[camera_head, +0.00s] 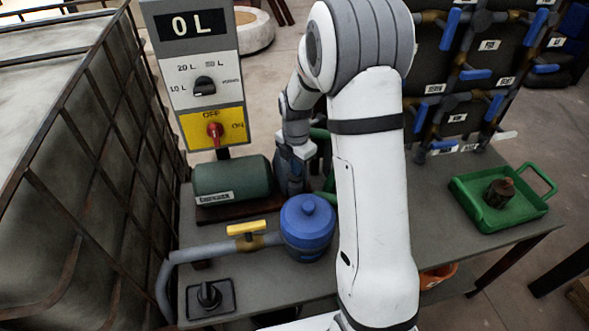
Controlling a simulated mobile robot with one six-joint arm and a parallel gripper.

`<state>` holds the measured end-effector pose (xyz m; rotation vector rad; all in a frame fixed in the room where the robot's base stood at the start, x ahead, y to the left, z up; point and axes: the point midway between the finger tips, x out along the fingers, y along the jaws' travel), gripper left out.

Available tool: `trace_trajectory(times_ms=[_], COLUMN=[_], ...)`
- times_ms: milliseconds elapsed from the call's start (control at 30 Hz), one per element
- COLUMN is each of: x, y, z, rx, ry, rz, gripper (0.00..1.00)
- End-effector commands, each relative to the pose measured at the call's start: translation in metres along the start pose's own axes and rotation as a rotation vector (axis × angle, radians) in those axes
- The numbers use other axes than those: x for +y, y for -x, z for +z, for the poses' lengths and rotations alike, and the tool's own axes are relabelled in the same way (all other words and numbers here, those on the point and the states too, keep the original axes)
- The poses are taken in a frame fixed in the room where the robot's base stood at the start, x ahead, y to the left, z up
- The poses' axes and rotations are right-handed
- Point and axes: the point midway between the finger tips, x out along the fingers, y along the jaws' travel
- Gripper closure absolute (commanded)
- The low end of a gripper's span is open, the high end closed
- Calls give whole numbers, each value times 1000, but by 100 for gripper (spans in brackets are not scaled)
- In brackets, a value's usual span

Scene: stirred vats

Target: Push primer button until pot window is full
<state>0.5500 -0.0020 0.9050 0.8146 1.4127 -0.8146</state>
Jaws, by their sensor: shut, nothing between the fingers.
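A blue lidded pot (308,226) stands on the grey bench, joined to a grey pipe on its left. No window shows on the side of the pot facing me, so I cannot tell its fill. I cannot make out a primer button for sure; it may be hidden behind my arm. My gripper (291,186) points down behind the pot, beside the right end of a green pump motor (232,178). It is shut and holds nothing. Its fingertips are hard to make out, and I cannot tell whether they touch anything.
A control panel (204,88) reads 0 L, with a red switch (215,131) below. A yellow valve handle (247,228) tops the pipe. A black knob on a plate (208,297) sits front left. A caged tank (60,160) stands left, a green tray (478,216) right. My white arm covers the middle.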

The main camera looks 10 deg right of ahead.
Motion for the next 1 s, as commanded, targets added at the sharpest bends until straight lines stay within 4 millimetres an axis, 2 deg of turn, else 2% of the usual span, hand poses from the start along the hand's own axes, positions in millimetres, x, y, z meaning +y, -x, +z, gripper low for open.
trace_trajectory(times_ms=[600,1000], x=[0,0], y=[37,37], z=[0,0], rx=[0,0], ry=[0,0], rz=[1,0], gripper=[100,100])
